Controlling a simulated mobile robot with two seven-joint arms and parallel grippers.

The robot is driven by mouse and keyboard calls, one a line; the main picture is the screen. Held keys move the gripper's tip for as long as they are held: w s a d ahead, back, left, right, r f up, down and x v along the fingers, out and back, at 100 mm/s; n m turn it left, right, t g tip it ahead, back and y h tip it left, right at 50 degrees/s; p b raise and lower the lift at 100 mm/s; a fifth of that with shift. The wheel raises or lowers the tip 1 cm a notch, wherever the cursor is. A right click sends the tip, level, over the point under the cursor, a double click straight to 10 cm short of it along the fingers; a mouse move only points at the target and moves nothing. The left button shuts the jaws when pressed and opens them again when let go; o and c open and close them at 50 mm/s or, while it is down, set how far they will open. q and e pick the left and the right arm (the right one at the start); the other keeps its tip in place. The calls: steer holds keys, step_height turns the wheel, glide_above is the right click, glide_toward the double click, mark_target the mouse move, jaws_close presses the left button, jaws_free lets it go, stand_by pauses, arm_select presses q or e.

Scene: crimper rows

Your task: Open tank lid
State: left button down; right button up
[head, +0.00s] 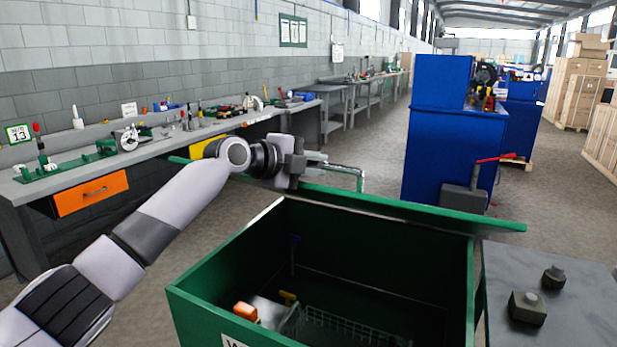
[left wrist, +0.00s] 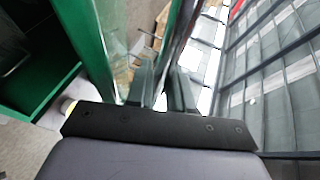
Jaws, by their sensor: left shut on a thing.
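The green tank (head: 215,265) stands open in the lower middle of the head view, its inside showing. Its green lid (head: 430,213) is raised and seen nearly edge-on along the tank's far side. A pale metal handle bar (head: 361,178) shows just above the lid's edge. My left gripper (head: 312,163) is at this bar, and its fingers (left wrist: 162,88) are shut on the handle, though the grip itself is partly hidden. Green panels of the lid (left wrist: 118,45) show beside the fingers in the left wrist view. My right gripper is not in view.
Inside the tank are a wire basket (head: 340,325) and an orange item (head: 245,311). A grey table (head: 565,300) with small dark blocks stands at right. A blue cabinet (head: 445,130) stands behind the tank, and a long workbench (head: 150,160) runs along the left wall.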

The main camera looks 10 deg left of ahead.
arm_select(q)
steer(key=shift+w+d+r+p, duration=0.15)
steer(key=shift+w+r+p, duration=0.15)
steer(key=shift+w+r, duration=0.3)
steer(key=shift+w+d+r+p, duration=0.2)
steer(key=shift+w+r, duration=0.25)
steer(key=shift+r, duration=0.4)
steer(key=shift+w+d+r+p, duration=0.1)
steer(key=shift+w+r+p, duration=0.25)
steer(key=shift+w+r, duration=0.25)
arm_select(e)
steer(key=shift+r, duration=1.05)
arm_select(q)
steer(key=shift+s+r, duration=0.1)
